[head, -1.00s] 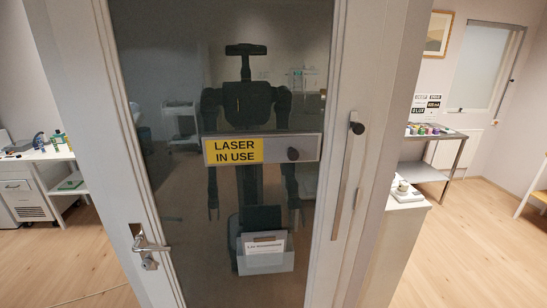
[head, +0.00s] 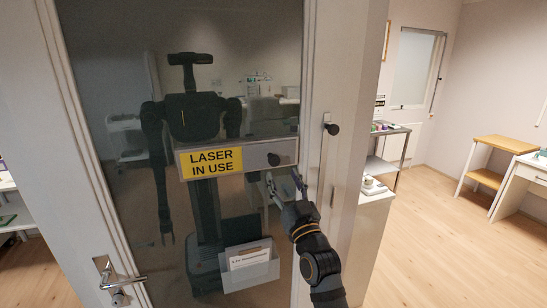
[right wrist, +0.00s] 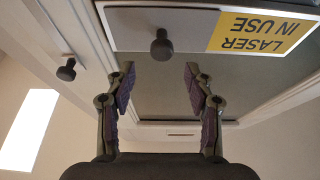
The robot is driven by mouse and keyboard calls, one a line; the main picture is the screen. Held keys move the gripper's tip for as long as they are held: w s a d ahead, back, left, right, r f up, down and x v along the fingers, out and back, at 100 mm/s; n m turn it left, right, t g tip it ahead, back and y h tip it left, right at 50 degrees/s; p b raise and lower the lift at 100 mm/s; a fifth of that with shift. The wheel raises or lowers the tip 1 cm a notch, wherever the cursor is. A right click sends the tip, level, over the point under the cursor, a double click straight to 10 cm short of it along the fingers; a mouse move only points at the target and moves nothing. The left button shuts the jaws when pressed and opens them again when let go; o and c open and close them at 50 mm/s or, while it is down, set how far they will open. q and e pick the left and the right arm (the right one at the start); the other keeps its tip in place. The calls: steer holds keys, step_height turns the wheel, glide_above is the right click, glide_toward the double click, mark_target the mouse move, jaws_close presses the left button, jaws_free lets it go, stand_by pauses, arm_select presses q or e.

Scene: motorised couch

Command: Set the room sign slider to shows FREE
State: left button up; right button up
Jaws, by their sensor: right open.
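The room sign (head: 238,158) is a grey framed strip on the glass door. Its yellow panel at the left reads LASER IN USE, and a round black knob (head: 274,159) sits on its plain grey right part. The sign shows upside down in the right wrist view (right wrist: 195,31), with the knob (right wrist: 162,45) ahead of the fingers. My right gripper (head: 285,183) is open and empty, just below the knob and apart from it. In the right wrist view the two fingers (right wrist: 159,75) are spread, with the knob beyond the gap between them. My left gripper is not in view.
A second black knob (head: 332,129) stands out from the door frame, right of the sign. A lever handle (head: 118,283) is at lower left, and a paper holder (head: 249,265) hangs on the glass below. The dark robot shape in the glass looks like my reflection.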

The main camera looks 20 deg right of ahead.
mark_target(275, 162)
steer(key=p+x, duration=0.2)
steer(key=x, duration=0.5)
steer(key=shift+a, duration=0.2)
steer(key=shift+w+d+r+p, duration=0.1)
steer(key=shift+w+p, duration=0.2)
steer(key=shift+c, duration=0.4)
jaws_close()
